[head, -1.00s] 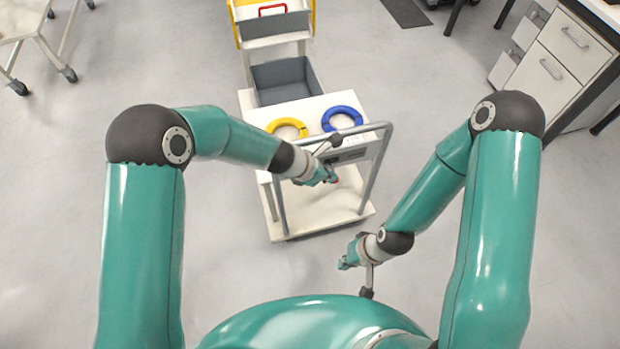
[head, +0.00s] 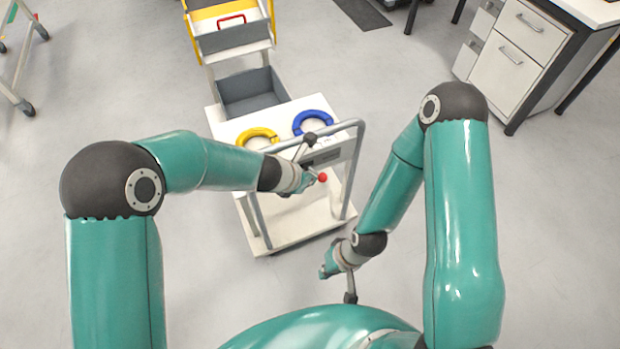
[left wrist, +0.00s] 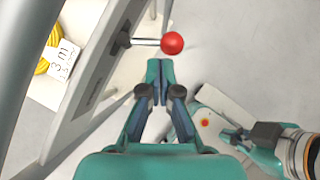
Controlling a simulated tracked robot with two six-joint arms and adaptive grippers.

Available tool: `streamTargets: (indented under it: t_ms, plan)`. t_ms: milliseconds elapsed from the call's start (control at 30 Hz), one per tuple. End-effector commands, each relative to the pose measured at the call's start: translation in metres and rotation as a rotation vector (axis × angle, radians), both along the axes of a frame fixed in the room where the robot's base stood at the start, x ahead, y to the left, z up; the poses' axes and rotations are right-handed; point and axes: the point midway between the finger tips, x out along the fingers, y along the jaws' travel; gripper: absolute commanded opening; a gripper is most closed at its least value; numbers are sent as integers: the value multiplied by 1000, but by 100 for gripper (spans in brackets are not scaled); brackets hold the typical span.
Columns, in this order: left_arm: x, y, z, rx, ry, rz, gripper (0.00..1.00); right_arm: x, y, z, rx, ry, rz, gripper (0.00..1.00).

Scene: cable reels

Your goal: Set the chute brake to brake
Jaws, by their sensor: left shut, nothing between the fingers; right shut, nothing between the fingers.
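The chute brake appears to be a lever with a red ball knob (head: 322,177) on the near side of the white cart (head: 290,229). In the left wrist view the red knob (left wrist: 172,43) sits on a short metal rod (left wrist: 146,42) that sticks out to the right from a dark slot in a grey panel (left wrist: 100,77). My left gripper (head: 312,181) is shut and empty beside the knob. In the left wrist view its fingertips (left wrist: 160,76) lie just below the knob, with a visible gap. My right gripper (head: 326,273) is shut and empty, low in front of the cart.
The cart's grey tubular handle (head: 357,160) rises close to my left arm. A yellow ring (head: 258,135) and a blue ring (head: 314,117) lie on the cart top, with a grey bin (head: 252,92) behind. Drawers (head: 510,65) stand at the back right. Floor right of the cart is clear.

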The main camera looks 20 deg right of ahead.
Motion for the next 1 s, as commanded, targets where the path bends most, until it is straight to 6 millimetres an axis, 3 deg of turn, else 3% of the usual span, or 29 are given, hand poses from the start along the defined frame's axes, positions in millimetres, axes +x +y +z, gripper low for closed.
streamTargets:
  t_ms: [567, 767, 1000]
  plan:
    - [4, 5, 2, 0, 0, -4, 0, 0, 0, 4, 0, 0, 0, 0]
    - [-3, 11, 21, -1, -1, -7, 0, 0, 0, 13, 0, 0, 0, 0]
    - [-24, 27, 63, -2, -1, -12, 0, 0, 0, 28, 0, 0, 0, 0]
